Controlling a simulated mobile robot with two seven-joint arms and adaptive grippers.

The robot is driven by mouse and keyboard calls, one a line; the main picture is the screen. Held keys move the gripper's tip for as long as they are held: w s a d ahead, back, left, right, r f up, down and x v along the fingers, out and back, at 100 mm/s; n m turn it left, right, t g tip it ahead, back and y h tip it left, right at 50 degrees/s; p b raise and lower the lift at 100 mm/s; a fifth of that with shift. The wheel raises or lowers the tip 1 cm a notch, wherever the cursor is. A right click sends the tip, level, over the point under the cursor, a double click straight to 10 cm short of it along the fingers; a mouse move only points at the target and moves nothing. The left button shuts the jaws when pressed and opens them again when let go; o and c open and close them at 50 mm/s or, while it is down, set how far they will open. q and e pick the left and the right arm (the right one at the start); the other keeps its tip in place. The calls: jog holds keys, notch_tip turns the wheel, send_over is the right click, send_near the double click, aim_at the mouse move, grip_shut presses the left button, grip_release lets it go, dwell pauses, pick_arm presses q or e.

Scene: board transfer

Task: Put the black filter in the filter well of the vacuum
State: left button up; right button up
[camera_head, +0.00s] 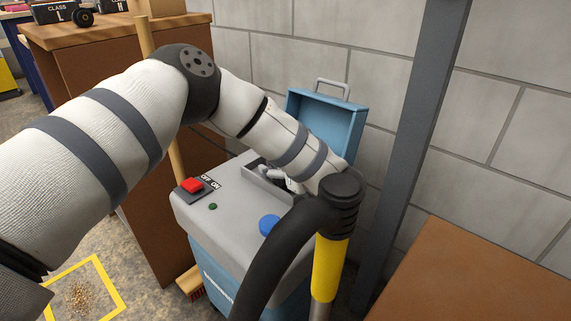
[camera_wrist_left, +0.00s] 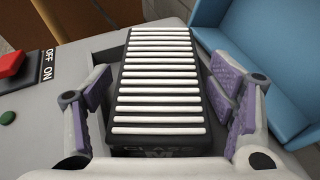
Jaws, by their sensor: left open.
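The black filter (camera_wrist_left: 160,82), with white pleats and a partly visible "CLASS M" label, is between my left gripper's purple-padded fingers in the left wrist view. The left gripper (camera_head: 284,181) is open, with a finger on each side of the filter and a visible gap at the left. The grey-topped blue vacuum (camera_head: 232,208) stands with its blue lid (camera_head: 345,122) raised. The filter well (camera_head: 258,176) is mostly hidden by my left arm. The filter is at the well area; how deep it sits cannot be told. My right gripper is out of view.
A red switch (camera_head: 192,185) and a blue knob (camera_head: 269,225) are on the vacuum's top. A black hose (camera_head: 265,255) with a yellow tube (camera_head: 330,262) passes in front. A brown bench (camera_head: 110,35) at the back left carries a "CLASS L" filter (camera_head: 55,12).

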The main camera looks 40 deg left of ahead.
pick_arm(q)
jog(key=p+v, duration=0.2)
jog(key=v, duration=0.9)
jog(key=shift+r, duration=0.1)
jog(key=shift+s+d+r, duration=0.1)
jog(key=shift+s+d, duration=0.2)
jog(key=shift+d, duration=0.15)
